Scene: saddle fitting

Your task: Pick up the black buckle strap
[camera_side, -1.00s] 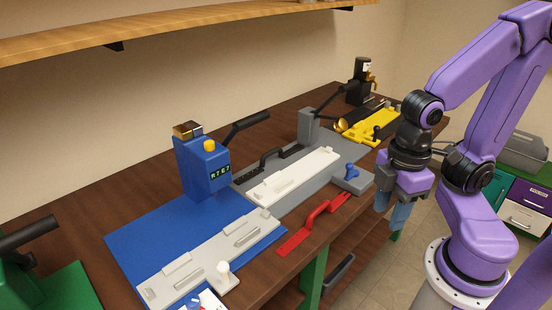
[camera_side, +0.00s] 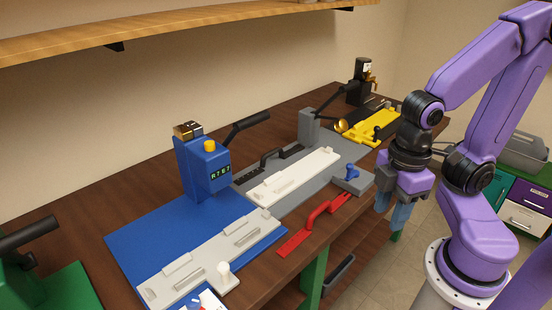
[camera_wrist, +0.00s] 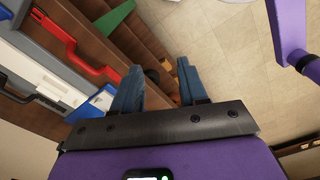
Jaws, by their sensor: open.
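The black buckle strap (camera_side: 270,157) lies on the bench behind the long white plate (camera_side: 294,176), in the side view.
A red strap (camera_side: 316,222) lies along the bench's front edge, between my gripper and the black one. A blue press (camera_side: 203,166) stands left, a grey post (camera_side: 308,126) behind right. A yellow fixture (camera_side: 372,128) lies farther back. Open floor (camera_wrist: 225,50) lies below the gripper.

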